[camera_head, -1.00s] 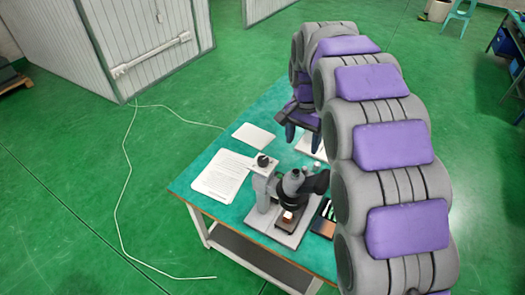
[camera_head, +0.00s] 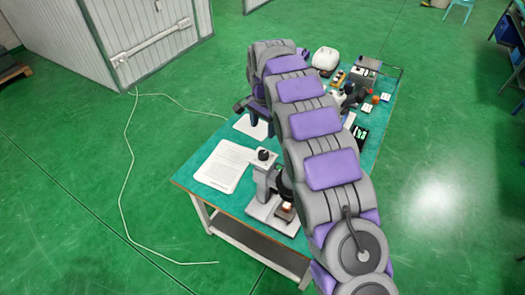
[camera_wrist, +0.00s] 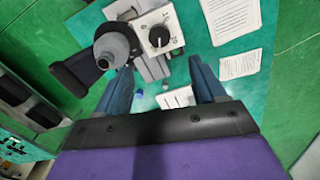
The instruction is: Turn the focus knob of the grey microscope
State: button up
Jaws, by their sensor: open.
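The grey microscope (camera_head: 262,183) stands near the left end of the green-topped table, partly hidden by my arm in the head view. A black knob (camera_head: 263,155) tops its pale housing. In the wrist view, the microscope's grey eyepiece part (camera_wrist: 113,48) and the black knob (camera_wrist: 159,36), on a white face with number marks, show ahead of the fingers. I cannot tell if this knob is the focus knob. My gripper (camera_wrist: 163,88) is open and empty, its blue fingers apart from the knob. In the head view my gripper (camera_head: 260,120) hangs past the microscope, above white paper.
A printed sheet (camera_head: 225,166) lies left of the microscope. At the table's far end are a white rounded device (camera_head: 325,59), a second dark microscope (camera_head: 350,95) and small boxes. A pale cable (camera_head: 126,170) runs over the green floor on the left.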

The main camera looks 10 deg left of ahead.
aim_at(263, 153)
notch_tip(263, 153, down, 14)
jog(key=shift+r+p, duration=0.2)
jog(key=shift+p, duration=0.65)
jog(key=shift+c, duration=0.3)
jog(key=shift+r, duration=0.1)
jog(key=c, duration=1)
